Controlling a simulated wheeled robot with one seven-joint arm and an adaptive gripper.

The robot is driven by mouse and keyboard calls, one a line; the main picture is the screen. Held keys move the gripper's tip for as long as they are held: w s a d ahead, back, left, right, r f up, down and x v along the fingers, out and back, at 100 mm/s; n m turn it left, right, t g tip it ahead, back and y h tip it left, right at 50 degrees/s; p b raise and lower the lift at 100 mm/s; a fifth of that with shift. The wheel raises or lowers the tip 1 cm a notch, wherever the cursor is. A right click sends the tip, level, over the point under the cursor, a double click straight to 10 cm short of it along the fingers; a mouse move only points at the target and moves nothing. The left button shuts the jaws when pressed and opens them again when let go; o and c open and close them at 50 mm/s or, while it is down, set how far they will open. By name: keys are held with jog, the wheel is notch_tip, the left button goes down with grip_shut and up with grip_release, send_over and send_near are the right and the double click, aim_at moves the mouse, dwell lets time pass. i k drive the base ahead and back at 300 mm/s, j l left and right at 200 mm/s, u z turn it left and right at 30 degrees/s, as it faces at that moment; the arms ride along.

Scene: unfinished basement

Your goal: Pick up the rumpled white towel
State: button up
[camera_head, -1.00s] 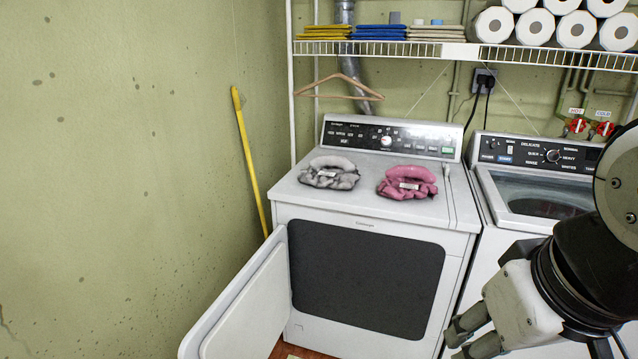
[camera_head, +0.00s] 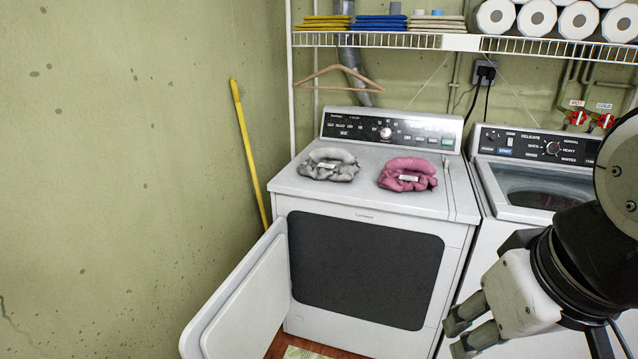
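The rumpled white towel (camera_head: 329,164) lies on the left part of the dryer top (camera_head: 372,163), looking grey-white with a small pale tag. A rumpled pink towel (camera_head: 408,174) lies to its right, apart from it. My gripper (camera_head: 463,333) is at the lower right, in front of the dryer's right side and well below its top. It is away from both towels. Its two dark fingers point left with a narrow gap between them, and nothing shows between them.
The dryer's door (camera_head: 240,300) hangs open at the lower left. A washer (camera_head: 540,190) stands to the right. A wire shelf (camera_head: 400,42) with folded cloths and paper rolls is above, with a hanger (camera_head: 338,80) below it. A yellow pole (camera_head: 248,150) leans on the left wall.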

aim_at(333, 162)
jog(key=i+j, duration=0.1)
jog(key=i, duration=0.65)
jog(key=i+j, duration=0.1)
jog(key=i, duration=0.65)
jog(key=i+j, duration=0.1)
jog(key=i, duration=0.6)
